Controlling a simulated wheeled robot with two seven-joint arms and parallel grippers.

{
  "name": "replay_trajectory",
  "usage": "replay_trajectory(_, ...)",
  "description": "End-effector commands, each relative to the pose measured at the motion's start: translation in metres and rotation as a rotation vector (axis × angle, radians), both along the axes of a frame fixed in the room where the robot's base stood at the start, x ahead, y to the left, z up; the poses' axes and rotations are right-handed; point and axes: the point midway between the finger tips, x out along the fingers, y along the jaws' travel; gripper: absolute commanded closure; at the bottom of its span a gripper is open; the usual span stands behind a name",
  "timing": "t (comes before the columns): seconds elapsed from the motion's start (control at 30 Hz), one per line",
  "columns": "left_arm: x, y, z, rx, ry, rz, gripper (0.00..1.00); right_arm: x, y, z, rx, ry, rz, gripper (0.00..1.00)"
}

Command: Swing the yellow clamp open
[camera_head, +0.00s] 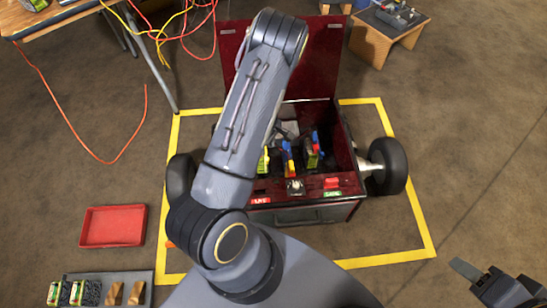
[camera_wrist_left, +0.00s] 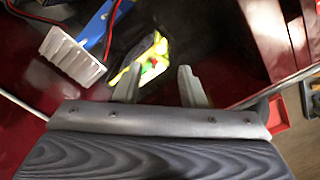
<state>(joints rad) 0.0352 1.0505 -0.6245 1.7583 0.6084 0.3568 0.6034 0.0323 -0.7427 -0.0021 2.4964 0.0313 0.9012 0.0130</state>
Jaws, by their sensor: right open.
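My left gripper (camera_wrist_left: 160,85) is open in the left wrist view, its two pale fingers apart with nothing gripped. A bright yellow-green piece with red and black parts (camera_wrist_left: 150,62) lies just beyond the left finger; I cannot tell whether it is the yellow clamp. A blue bar (camera_wrist_left: 95,30) and a white ribbed block (camera_wrist_left: 72,57) are at upper left. In the head view, yellow pieces (camera_head: 262,162) and a blue-and-yellow one (camera_head: 287,150) show inside the dark red cart box (camera_head: 347,150). My left arm hides part of the box and its gripper. My right gripper (camera_head: 497,279) is open and empty at lower right.
The box's lid (camera_head: 320,60) stands open at the back. Black wheels (camera_head: 387,166) flank it inside a yellow floor outline (camera_head: 405,258). A red tray (camera_head: 113,226) and a grey board with blocks (camera_head: 90,277) lie at left. The floor at right is mostly clear.

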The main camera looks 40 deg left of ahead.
Motion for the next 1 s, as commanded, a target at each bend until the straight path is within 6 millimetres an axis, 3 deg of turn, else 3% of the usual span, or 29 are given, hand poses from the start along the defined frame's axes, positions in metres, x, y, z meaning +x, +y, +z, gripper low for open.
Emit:
replay_trajectory(0.2,-0.001,0.000,-0.038,-0.002,0.002,-0.001,0.63,0.000,0.000,-0.015,0.000,0.000,0.000,0.54)
replay_trajectory(0.4,0.000,-0.001,-0.063,-0.002,0.000,-0.002,0.63,0.000,0.000,-0.023,0.000,0.000,0.000,0.54)
replay_trajectory(0.77,0.000,-0.001,-0.069,-0.002,-0.001,-0.003,0.63,0.000,0.000,-0.024,0.000,0.000,0.000,0.54)
replay_trajectory(1.0,0.000,-0.001,-0.069,-0.002,-0.001,-0.003,0.90,0.000,0.000,-0.024,0.000,0.000,0.000,0.54)
